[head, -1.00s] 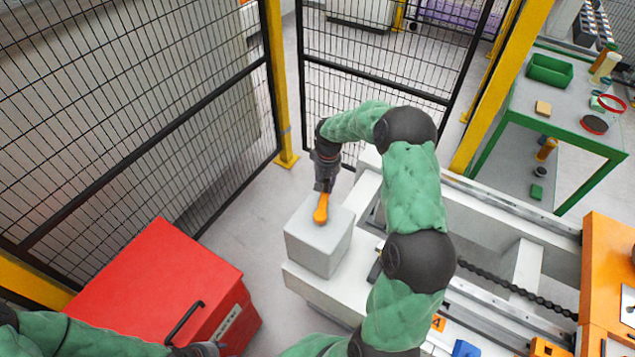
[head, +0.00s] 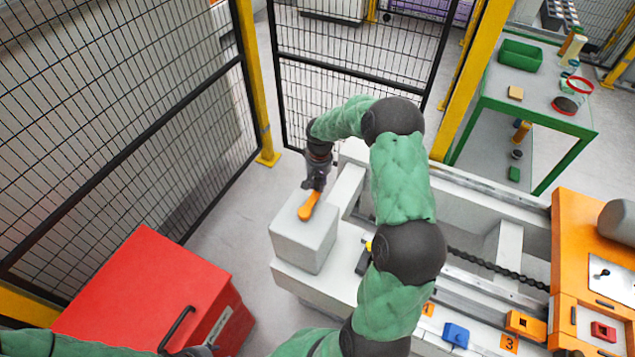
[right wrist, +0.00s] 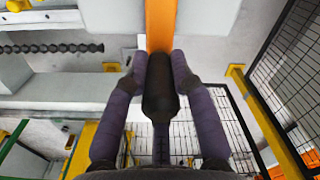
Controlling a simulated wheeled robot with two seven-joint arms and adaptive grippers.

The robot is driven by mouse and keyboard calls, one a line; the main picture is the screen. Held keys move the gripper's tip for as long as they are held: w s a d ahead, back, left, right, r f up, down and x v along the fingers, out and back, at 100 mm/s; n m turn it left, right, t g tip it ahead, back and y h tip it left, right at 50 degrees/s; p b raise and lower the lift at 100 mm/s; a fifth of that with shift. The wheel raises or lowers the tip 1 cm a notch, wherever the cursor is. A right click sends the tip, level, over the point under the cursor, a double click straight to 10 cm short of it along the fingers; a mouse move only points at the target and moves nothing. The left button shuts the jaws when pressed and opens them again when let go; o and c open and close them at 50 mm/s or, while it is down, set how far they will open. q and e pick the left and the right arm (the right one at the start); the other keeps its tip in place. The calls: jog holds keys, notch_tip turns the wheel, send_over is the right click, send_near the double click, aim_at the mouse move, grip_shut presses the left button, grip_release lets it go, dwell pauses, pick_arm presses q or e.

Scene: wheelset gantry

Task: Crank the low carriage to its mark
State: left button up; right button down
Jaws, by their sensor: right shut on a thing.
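The orange crank (head: 309,206) sits on top of a grey gearbox block (head: 305,240) at the near-left end of the rail bed. My right gripper (head: 317,182) is at the crank's far end. In the right wrist view, its purple fingers (right wrist: 160,80) are shut around the dark crank handle (right wrist: 160,100), with the orange crank arm (right wrist: 161,25) beyond. An orange slide-like block (head: 525,323) is on the low rail at the right; whether it is the low carriage I cannot tell. My left gripper (head: 200,351) shows only partly at the bottom edge; its jaws are unclear.
A red cabinet (head: 150,285) with a black handle stands at the left. Black mesh fencing (head: 110,120) and yellow posts (head: 255,85) close off the back. A green-framed table (head: 540,95) stands at upper right. An orange housing (head: 590,240) bounds the rails at right.

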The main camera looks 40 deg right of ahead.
jog(key=shift+w, duration=0.1)
jog(key=c, duration=1)
grip_release()
jog(key=shift+r, duration=0.1)
notch_tip(320, 180, up, 12)
jog(key=shift+d+f, duration=0.1)
jog(key=shift+d, duration=0.05)
